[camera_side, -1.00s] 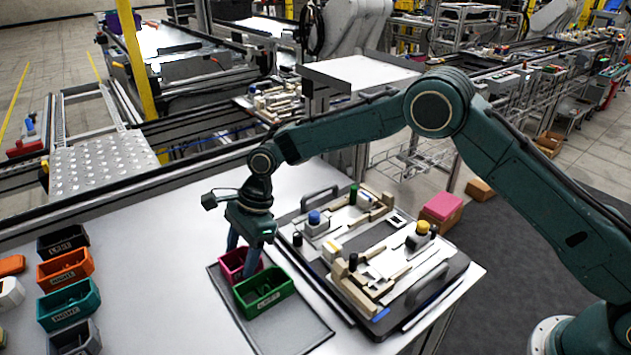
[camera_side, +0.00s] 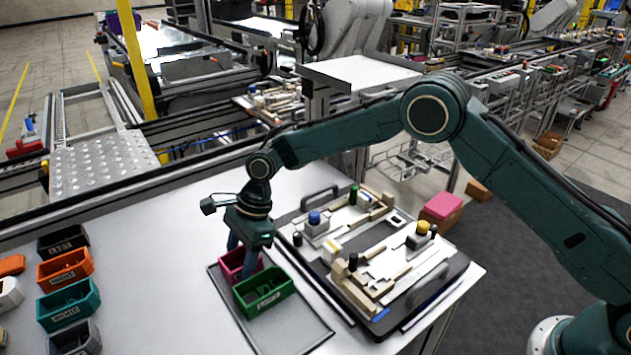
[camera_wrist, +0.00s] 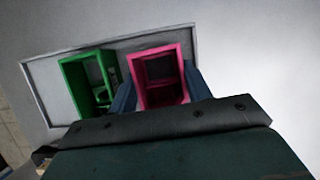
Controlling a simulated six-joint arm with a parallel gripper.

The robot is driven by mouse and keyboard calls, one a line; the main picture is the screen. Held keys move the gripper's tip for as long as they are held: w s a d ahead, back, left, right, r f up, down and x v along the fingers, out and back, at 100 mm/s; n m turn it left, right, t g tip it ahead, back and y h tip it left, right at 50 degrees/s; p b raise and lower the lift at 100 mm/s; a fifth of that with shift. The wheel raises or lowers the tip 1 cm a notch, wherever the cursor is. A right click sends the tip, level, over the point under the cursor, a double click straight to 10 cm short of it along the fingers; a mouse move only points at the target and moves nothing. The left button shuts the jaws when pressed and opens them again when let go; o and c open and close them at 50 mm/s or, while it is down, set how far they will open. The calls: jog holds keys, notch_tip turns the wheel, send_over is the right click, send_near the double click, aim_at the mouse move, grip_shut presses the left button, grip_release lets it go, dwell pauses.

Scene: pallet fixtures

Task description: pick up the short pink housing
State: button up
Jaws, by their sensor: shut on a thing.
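The short pink housing (camera_side: 232,267) is an open-topped box at the back of the grey tray (camera_side: 300,337). It also shows in the wrist view (camera_wrist: 140,80), between the two blue-grey fingers. My gripper (camera_side: 241,264) points down and is shut on the pink housing, one finger on each side. The near finger hides part of the housing in the side view. I cannot tell whether the housing touches the tray or is just above it.
A green housing (camera_side: 265,301) stands in the tray close beside the pink one. A pallet with fixtures (camera_side: 395,300) lies to the right. Several housings, among them an orange one (camera_side: 65,268) and a teal one (camera_side: 68,305), stand at the left. The table between is clear.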

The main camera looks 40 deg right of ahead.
notch_tip(320, 180, up, 10)
dwell(0.7)
dwell(0.5)
jog(key=s+d+r, duration=0.1)
jog(key=d, duration=1.2)
jog(key=s+d+r, duration=0.1)
jog(key=d+r, duration=0.1)
jog(key=d, duration=1.1)
jog(key=shift+d+m, duration=0.25)
jog(key=shift+m, duration=0.05)
jog(key=shift+f, duration=0.2)
jog(key=shift+f, duration=3.65)
jog(key=shift+f, duration=0.9)
